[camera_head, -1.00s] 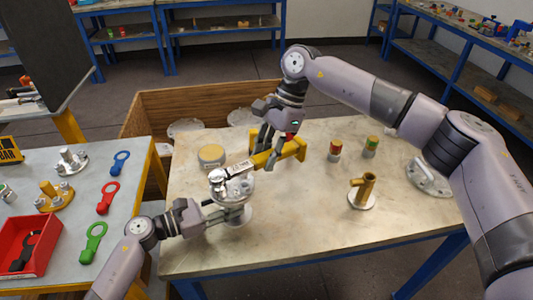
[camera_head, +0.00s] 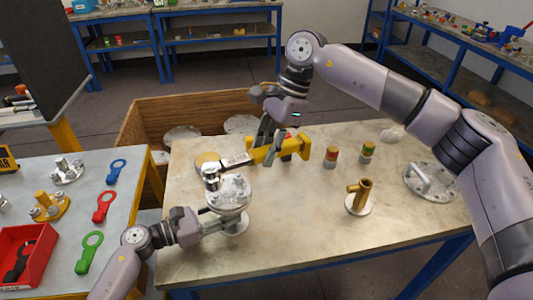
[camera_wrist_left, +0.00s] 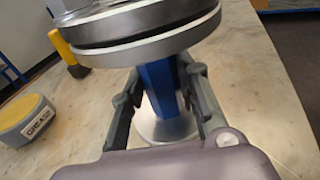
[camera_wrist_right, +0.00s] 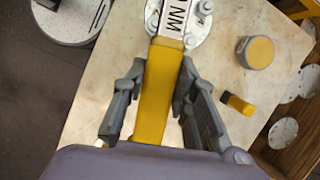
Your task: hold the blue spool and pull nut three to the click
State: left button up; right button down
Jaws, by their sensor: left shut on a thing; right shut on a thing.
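The blue spool (camera_wrist_left: 158,85) stands upright on the bench between silver flanges. Its blue neck shows in the left wrist view; the top flange (camera_head: 230,193) carries several silver nuts. My left gripper (camera_head: 222,222) is shut on the neck, one finger on each side (camera_wrist_left: 160,90). A yellow-handled torque wrench (camera_head: 318,148) lies across above the spool, its chrome head (camera_head: 210,173) at a nut on the flange's far left edge. My right gripper (camera_head: 268,150) is shut around its yellow handle (camera_wrist_right: 155,95). The head hides that nut; its number cannot be read.
A grease tin (camera_wrist_left: 27,115) stands behind the wrench. The left table holds coloured ring spanners (camera_head: 104,207) and a red tray (camera_head: 22,255). The bench front is clear.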

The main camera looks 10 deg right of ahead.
pick_arm(q)
jog(key=o, duration=1.1)
